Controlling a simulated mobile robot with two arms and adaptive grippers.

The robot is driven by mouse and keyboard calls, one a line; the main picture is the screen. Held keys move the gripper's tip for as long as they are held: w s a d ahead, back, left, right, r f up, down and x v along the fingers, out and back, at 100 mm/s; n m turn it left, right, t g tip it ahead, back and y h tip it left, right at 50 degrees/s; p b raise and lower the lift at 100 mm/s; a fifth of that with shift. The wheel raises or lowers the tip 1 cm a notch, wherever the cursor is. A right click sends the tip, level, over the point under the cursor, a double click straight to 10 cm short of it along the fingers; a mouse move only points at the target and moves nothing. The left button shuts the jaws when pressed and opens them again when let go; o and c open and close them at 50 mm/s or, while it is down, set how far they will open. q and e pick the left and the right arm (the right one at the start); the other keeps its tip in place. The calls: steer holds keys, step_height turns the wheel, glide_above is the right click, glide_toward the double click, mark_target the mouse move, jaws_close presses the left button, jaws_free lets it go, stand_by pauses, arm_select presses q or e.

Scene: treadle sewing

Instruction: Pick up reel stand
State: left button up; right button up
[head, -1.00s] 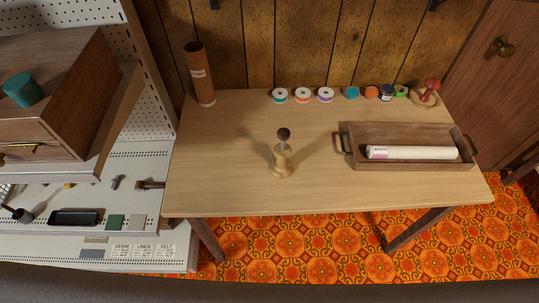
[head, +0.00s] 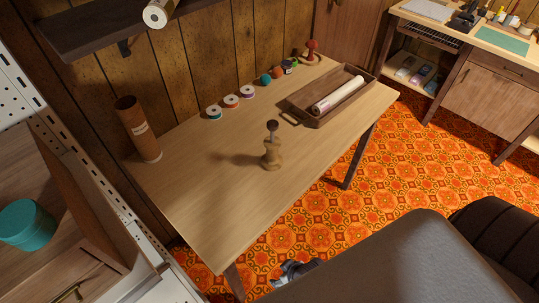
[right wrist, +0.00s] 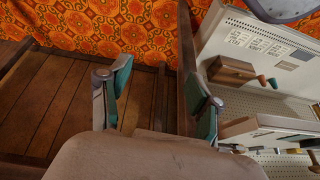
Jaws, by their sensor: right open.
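A turned pale wooden stand (head: 272,155) with a dark knob on top, which looks like the reel stand, stands upright on the wooden table (head: 205,195). Nothing touches it. It does not show in the right wrist view. A gripper, apparently my right one (head: 297,270), shows partly at the bottom of the head view, below the table's front edge and apart from the stand. In the right wrist view my right gripper (right wrist: 157,98) has its teal-padded fingers wide apart with nothing between them. My left gripper is not in view.
Several thread spools (head: 231,101) line the table's back edge. A brown cylinder (head: 138,130) stands at the back left, and a wooden tray (head: 297,108) with a white roll lies to the right. The tabletop around the stand is clear. A pegboard unit (head: 70,170) borders the left.

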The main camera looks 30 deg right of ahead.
steer(key=w+a+r+n+t+y, duration=0.1)
steer(key=w+a+r+t+y, duration=0.25)
steer(key=r, duration=0.95)
steer(key=w+a+r+n+t+y+b, duration=0.1)
steer(key=w+a+r+n+t+y, duration=0.25)
steer(key=r, duration=0.85)
steer(key=w+a+r+m+t+y, duration=0.1)
steer(key=w+a+r+t, duration=0.3)
steer(key=r, duration=0.9)
steer(key=w+d+r+m+t+h, duration=0.3)
steer(key=w+d+r+t+h, duration=0.1)
steer(key=d+t, duration=0.1)
steer(key=m+g+h, duration=0.4)
steer(key=m+h, duration=0.4)
steer(key=h, duration=0.5)
glide_toward(273, 128)
steer(key=x, duration=0.6)
steer(key=shift+w+d+f, duration=0.1)
steer(key=shift+d, duration=0.25)
steer(key=x, duration=0.5)
steer(key=shift+w+a+b, duration=0.15)
steer(key=shift+w+b, duration=0.15)
steer(key=shift+w, duration=0.1)
steer(key=shift+s, duration=0.1)
